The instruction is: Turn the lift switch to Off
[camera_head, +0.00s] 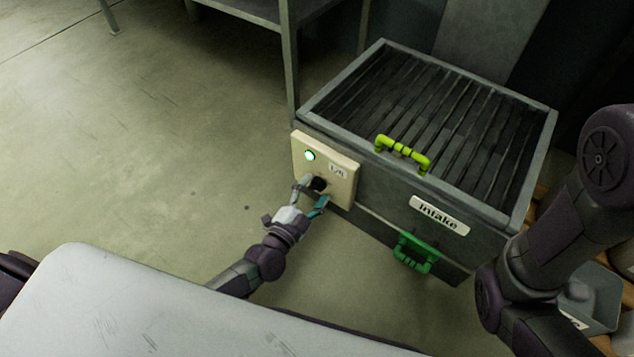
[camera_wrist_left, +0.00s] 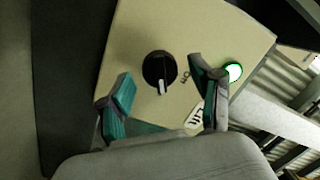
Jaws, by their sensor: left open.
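The lift switch (camera_head: 319,184) is a black round knob on a cream panel (camera_head: 341,193) on the side of the intake box. In the left wrist view the knob (camera_wrist_left: 158,66) has a white pointer that points down in the picture, and a small "On" mark sits to its right. A lit green lamp (camera_head: 310,156) is on the same panel. My left gripper (camera_head: 312,193) is open, with its fingers at either side of the knob; I cannot tell whether they touch it. The right arm shows at the right edge, but its gripper is out of view.
The intake box (camera_head: 440,215) has a slatted top, a yellow-green handle (camera_head: 402,153) and a green handle (camera_head: 416,252). A grey bin (camera_head: 592,297) stands at the lower right. A metal frame stands behind the panel. The floor at left is clear.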

